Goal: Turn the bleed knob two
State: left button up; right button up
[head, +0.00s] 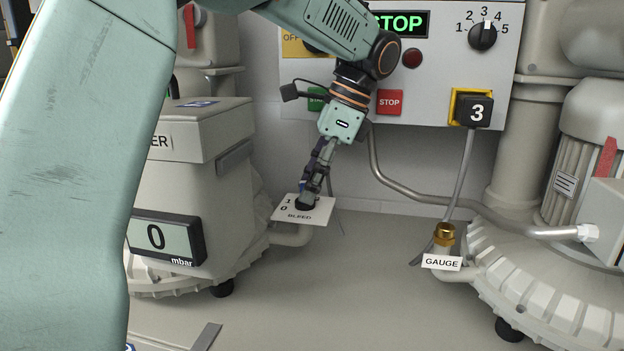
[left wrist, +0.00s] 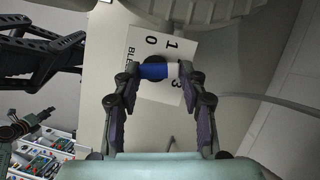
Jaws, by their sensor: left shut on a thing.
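The bleed knob (left wrist: 153,71) has a blue and white grip on a dark round base, set in a white plate marked BLEED (head: 318,215). My left gripper (head: 308,198) comes down on it from above and is shut on the grip, one fingertip on each side. In the left wrist view both fingertips (left wrist: 160,72) touch the ends of the grip. The fingers hide most of the knob in the head view. The numbers 0, 1 and 3 show around the knob. A dark, gripper-like part, probably my right gripper (left wrist: 28,126), shows small at the lower left.
The mbar display (head: 156,237) reads 0. A control panel above has a green STOP screen (head: 400,23), a red STOP button (head: 389,102) and a selector dial (head: 483,37). A brass fitting (head: 444,235) marked GAUGE stands right. The floor between the blowers is clear.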

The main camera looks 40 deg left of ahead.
pick_arm(q)
jog(key=shift+s+r, duration=0.2)
jog(key=shift+r, duration=0.1)
jog(key=c, duration=0.3)
jog(key=shift+a, duration=0.1)
jog(key=shift+c, duration=0.5)
jog(key=shift+w, duration=0.1)
jog(key=shift+n, duration=0.8)
